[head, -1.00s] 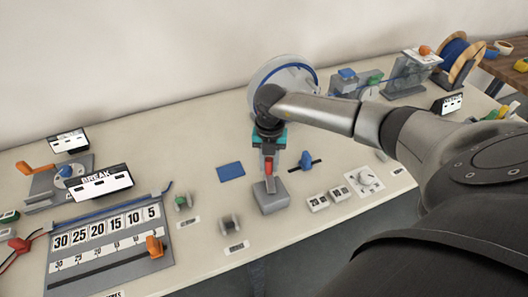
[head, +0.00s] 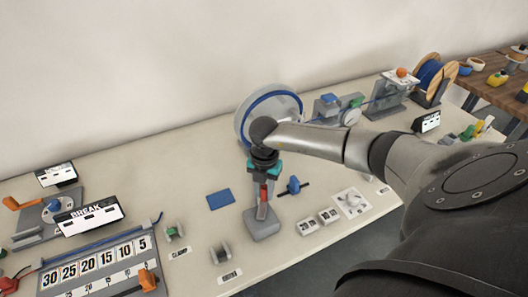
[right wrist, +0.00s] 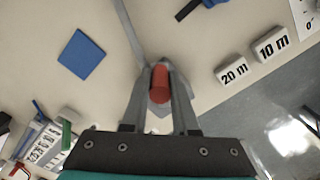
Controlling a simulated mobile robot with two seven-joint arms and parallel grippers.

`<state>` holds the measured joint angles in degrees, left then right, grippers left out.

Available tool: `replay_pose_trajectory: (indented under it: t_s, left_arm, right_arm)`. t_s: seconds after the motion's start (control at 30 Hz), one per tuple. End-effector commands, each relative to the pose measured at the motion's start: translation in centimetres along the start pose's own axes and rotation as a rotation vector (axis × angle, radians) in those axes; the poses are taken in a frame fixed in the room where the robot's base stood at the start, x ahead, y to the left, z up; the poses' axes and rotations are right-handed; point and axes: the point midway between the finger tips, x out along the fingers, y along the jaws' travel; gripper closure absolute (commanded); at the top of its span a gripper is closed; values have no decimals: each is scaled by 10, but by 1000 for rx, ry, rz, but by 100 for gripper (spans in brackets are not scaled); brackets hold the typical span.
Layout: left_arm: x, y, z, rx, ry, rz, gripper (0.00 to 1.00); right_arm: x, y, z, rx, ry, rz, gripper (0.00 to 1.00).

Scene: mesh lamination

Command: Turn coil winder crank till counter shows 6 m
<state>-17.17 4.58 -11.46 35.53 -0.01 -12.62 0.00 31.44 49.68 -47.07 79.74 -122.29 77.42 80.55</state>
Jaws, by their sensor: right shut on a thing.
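My right gripper (head: 262,208) is shut on a red handle, which shows between the fingers in the right wrist view (right wrist: 159,83). The handle appears close above a grey block (head: 263,226) near the front of the table. The coil winder wheel (head: 246,126), a large grey disc with a blue ring, stands behind my right arm and is partly hidden by it. In the right wrist view a grey bar (right wrist: 128,30) runs up from the handle. I cannot read any counter figure. My left gripper is not in view.
Small "20 m" (right wrist: 232,74) and "10 m" (right wrist: 270,45) blocks stand right of the handle. A flat blue square (head: 220,199) lies left of it. A numbered board (head: 97,265) and a "BREAK" sign (head: 89,214) are at the left. A blue spool (head: 432,75) stands at far right.

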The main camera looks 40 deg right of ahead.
Motion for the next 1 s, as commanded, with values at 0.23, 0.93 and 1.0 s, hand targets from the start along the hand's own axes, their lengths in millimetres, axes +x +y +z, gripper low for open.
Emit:
replay_pose_trajectory:
  t_s: [0.23, 0.93, 1.0]
  left_arm:
    - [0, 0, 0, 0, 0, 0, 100]
    - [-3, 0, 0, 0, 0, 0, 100]
    - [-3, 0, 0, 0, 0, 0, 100]
  right_arm:
    - [0, 0, 1, -1, -3, 0, 60]
    - [-38, 1, 2, -3, -5, 4, 43]
    - [-56, 0, 1, -3, -5, 3, 43]
